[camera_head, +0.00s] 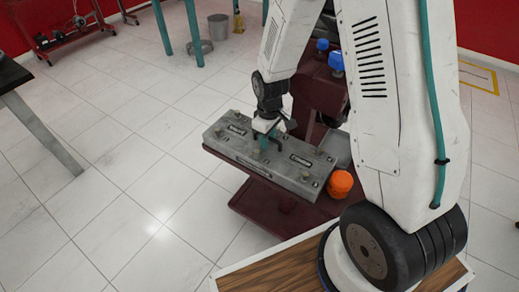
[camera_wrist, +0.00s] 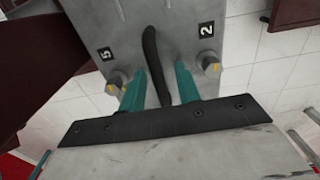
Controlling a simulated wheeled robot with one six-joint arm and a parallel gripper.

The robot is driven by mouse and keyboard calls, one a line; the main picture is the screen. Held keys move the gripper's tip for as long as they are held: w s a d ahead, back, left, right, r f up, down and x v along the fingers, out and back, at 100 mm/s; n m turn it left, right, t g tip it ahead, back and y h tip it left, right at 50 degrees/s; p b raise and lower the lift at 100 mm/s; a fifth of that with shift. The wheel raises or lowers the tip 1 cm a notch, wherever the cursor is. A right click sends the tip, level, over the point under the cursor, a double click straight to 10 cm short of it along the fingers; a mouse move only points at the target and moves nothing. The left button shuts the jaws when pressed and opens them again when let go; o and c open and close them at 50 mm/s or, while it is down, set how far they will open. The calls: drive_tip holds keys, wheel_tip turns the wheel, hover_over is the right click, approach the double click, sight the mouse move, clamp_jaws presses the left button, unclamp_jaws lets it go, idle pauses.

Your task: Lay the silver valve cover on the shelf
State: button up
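The silver valve cover (camera_head: 268,159) is a long grey block with knobs and dark labels on top. It lies slanted across the upper level of a dark red cart. In the wrist view, the valve cover (camera_wrist: 185,28) shows labels "5" and "2" and a black curved handle (camera_wrist: 152,50). My gripper (camera_head: 264,143) is down at the middle of the cover. In the wrist view, the teal fingertips of my gripper (camera_wrist: 160,75) stand on both sides of the handle, with gaps visible, so it looks open around it. Which surface is the shelf is unclear.
An orange jar (camera_head: 340,184) stands beside the cover's right end, near a grey tray (camera_head: 337,147). Blue-capped items (camera_head: 336,62) stand on the red structure behind. A lower red shelf (camera_head: 265,207) shows below the cover. A wooden top (camera_head: 290,272) is in front. Tiled floor at left is clear.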

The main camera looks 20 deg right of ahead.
clamp_jaws()
idle(1.4)
